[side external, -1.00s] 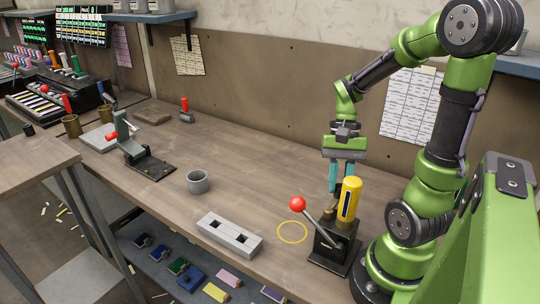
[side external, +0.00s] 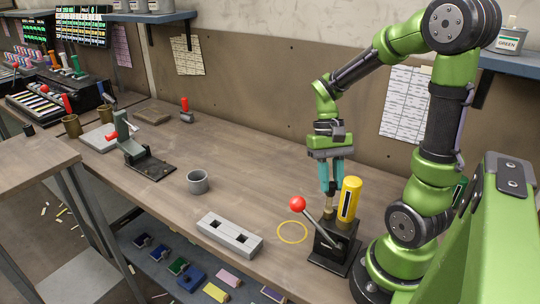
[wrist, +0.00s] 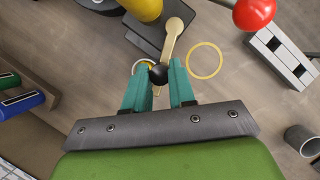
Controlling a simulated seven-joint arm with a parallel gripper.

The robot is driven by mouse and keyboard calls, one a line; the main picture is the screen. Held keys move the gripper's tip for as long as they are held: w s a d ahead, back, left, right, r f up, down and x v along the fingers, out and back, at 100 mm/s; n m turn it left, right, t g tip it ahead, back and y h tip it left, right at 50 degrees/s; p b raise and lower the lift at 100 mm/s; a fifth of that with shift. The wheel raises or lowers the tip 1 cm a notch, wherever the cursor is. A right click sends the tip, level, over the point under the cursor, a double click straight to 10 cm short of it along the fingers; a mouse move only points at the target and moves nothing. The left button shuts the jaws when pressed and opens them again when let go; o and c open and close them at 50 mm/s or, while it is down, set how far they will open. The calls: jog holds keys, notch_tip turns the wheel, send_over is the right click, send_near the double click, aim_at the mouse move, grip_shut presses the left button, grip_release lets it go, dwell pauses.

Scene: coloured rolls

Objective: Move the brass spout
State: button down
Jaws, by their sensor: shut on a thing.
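The brass spout (wrist: 172,38) shows in the wrist view as a pale brass bar coming out from the dark machine, with a round black knob (wrist: 158,75) at its near end. My gripper (wrist: 159,78) is shut, with its teal fingers on either side of the knob. In the side view my gripper (side external: 329,192) points down over the spout (side external: 328,212), just left of the yellow cylinder (side external: 349,198). The fingers partly hide the spout there. The spout is on the black machine (side external: 334,243), which has a red-balled lever (side external: 298,204).
A yellow ring (side external: 292,232) is marked on the table left of the machine. A grey block with square holes (side external: 229,236) and a grey cup (side external: 198,181) stand farther left. The table behind them is largely clear.

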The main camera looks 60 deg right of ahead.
jog(key=w+a+n+h, duration=0.3)
jog(key=a+n+h, duration=0.1)
jog(key=n, duration=0.8)
jog(key=shift+w+a+g+h, duration=0.3)
jog(key=shift+w+a+g, duration=0.1)
jog(key=shift+a, duration=0.15)
jog(key=shift+n, duration=0.3)
jog(key=c, duration=0.9)
grip_release()
jog(key=shift+c, duration=0.2)
